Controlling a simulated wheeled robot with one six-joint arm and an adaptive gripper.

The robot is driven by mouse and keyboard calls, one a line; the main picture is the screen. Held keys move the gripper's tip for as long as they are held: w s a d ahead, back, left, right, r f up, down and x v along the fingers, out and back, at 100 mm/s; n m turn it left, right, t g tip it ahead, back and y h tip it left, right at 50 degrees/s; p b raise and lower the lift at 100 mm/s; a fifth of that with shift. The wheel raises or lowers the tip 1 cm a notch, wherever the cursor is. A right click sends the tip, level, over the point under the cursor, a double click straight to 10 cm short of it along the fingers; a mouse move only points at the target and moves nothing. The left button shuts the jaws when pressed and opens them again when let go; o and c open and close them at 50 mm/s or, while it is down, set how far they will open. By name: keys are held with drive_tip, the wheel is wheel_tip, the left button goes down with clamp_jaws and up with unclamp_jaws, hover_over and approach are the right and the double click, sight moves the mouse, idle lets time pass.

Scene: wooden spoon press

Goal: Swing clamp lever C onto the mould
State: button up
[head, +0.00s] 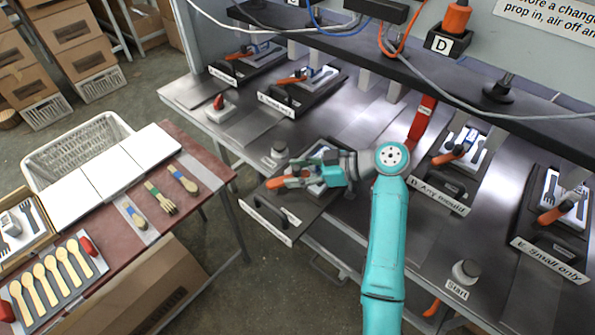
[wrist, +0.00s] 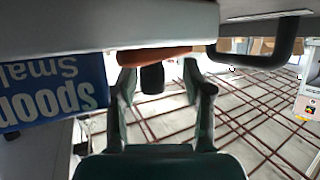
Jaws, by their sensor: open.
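The middle press station (head: 300,215), whose letter I cannot read, sits on a plate jutting past the bench's front edge. Its lever has an orange handle (head: 275,183), which also shows in the wrist view (wrist: 155,56) with a dark tip below it. My gripper (head: 291,176) reaches over this station from the right. In the wrist view my gripper (wrist: 160,80) is open, one finger on each side of the handle's tip; I cannot tell whether they touch. The mould is mostly hidden; a blue label reading "Small spoon" (wrist: 50,90) shows upside down.
Station D (head: 455,165) and station E (head: 560,205) stand to the right, two more stations behind left. A Start button (head: 465,270) is near the front. A black bar handle (wrist: 270,50) is close to my gripper. A red-brown table (head: 205,165) holds spoons, left.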

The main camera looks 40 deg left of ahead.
sight(298, 170)
drive_tip(key=shift+r, duration=0.1)
wheel_tip(298, 170, up, 10)
drive_tip(key=shift+f, duration=0.1)
idle(0.3)
idle(0.4)
